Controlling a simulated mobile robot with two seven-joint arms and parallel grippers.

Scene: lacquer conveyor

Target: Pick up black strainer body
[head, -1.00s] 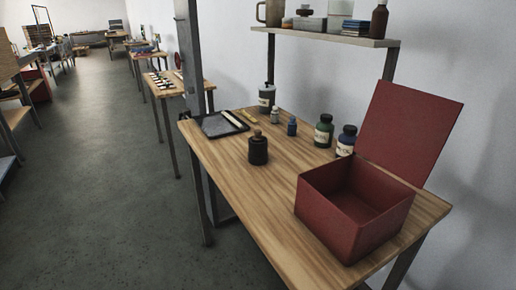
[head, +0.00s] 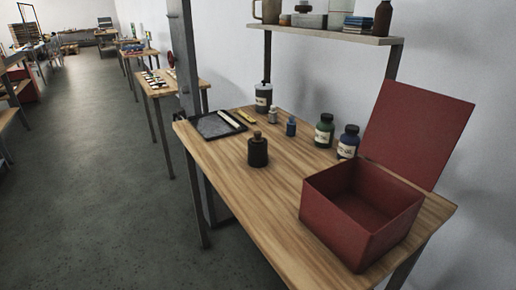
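A dark, near-black cylindrical body (head: 258,153) with a narrower brownish top stands upright on the wooden table (head: 232,178), left of the open red box. It looks like the black strainer body, but its details are too small to be sure. Nothing touches it. Neither of my grippers shows in the head view.
An open red box (head: 336,222) with its lid raised stands at the right. A dark tray (head: 213,127) lies at the far left corner. A shelf (head: 330,35) hangs above. The table's front left is clear.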

